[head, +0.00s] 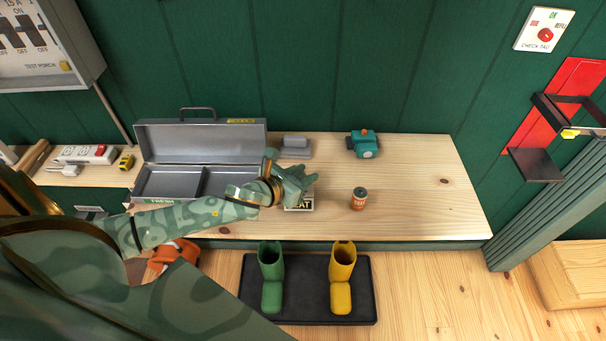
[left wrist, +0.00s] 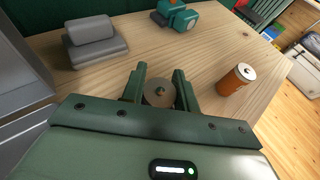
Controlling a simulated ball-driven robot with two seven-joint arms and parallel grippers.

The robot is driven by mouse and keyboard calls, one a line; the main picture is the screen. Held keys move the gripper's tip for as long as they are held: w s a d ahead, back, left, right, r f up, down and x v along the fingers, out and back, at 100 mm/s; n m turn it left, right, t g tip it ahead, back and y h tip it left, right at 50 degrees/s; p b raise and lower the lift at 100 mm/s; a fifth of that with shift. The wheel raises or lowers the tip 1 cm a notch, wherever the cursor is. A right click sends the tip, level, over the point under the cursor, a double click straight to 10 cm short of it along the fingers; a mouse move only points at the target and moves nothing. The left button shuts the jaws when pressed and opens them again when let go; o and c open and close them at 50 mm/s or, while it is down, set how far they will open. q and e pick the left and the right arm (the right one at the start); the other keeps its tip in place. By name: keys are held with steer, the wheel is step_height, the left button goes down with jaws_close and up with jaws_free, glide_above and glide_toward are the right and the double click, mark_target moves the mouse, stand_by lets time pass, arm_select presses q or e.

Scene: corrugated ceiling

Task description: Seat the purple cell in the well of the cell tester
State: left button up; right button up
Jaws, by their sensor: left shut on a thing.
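My left gripper (head: 296,186) is over the wooden bench and shut on a round cell. In the left wrist view the cell's brownish-grey end disc (left wrist: 159,93) with a small central nub shows between the fingers. Its side is hidden, so I cannot see its colour. Under the gripper in the head view is a small item with a pale label (head: 301,207) ending in "EAT". It may be the cell tester; its well is hidden, and I cannot tell whether the cell is in it. My right gripper is not in view.
An orange cell (head: 358,199) stands upright to the right; it also shows in the left wrist view (left wrist: 236,79). Behind are a grey stepped block (head: 294,148) and a teal device (head: 364,144). An open grey toolbox (head: 200,134) stands left. The bench's right end is clear.

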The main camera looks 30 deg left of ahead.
arm_select(q)
steer(key=o, duration=1.1)
steer(key=shift+f, duration=0.1)
steer(key=shift+c, duration=0.2)
steer(key=shift+r, duration=0.2)
steer(key=p+v, duration=0.2)
steer(key=v, duration=1)
steer(key=shift+f, duration=0.15)
